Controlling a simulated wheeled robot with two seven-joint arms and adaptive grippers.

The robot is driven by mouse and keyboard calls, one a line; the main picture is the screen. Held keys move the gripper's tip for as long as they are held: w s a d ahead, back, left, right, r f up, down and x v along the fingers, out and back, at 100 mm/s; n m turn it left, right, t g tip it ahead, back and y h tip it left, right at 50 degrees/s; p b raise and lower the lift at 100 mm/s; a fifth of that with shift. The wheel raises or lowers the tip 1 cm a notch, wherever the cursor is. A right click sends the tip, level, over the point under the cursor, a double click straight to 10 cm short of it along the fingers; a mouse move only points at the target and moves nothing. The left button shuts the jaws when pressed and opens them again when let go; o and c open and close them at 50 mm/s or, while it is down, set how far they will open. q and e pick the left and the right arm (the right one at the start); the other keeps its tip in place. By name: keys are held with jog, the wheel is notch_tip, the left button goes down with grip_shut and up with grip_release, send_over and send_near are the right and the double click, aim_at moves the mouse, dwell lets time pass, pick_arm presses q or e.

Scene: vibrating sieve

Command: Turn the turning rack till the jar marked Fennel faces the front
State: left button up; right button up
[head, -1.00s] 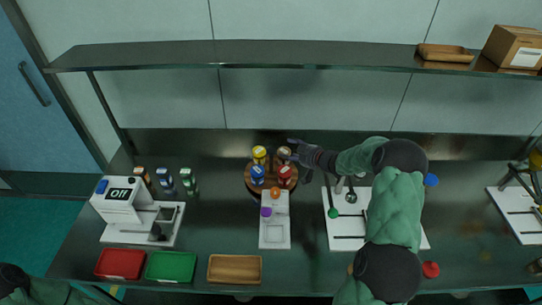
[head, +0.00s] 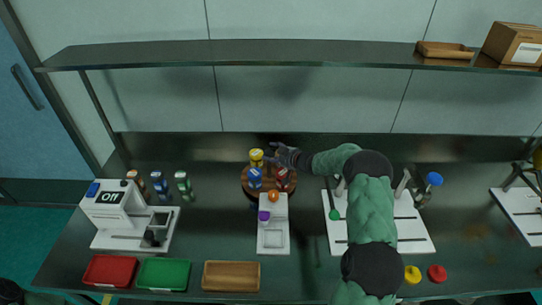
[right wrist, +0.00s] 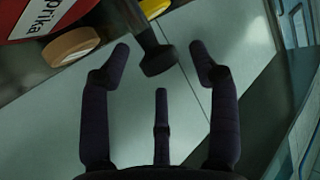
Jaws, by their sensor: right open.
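The turning rack (head: 268,189) is a round wooden stand in the middle of the counter. It carries a yellow jar (head: 256,158), a blue jar (head: 254,178) and a red jar (head: 281,179). The labels are too small to read in the head view, so I cannot tell which is Fennel. My right gripper (head: 275,152) is open over the rack's back right side and hides part of it. In the right wrist view, a dark post with a wide end (right wrist: 157,58) shows between the open fingers. A red jar (right wrist: 40,18) there reads "prika". My left gripper is out of view.
A white stand (head: 273,238) with an orange and a purple piece is in front of the rack. A white machine (head: 112,208) reading "Off" and several small bottles are left. A white board (head: 410,243) lies under my right arm. A shelf (head: 240,54) spans overhead.

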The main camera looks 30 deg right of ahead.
jog(key=shift+w+a+f, duration=0.2)
jog(key=shift+w+f, duration=0.05)
jog(key=shift+w, duration=0.4)
grip_shut()
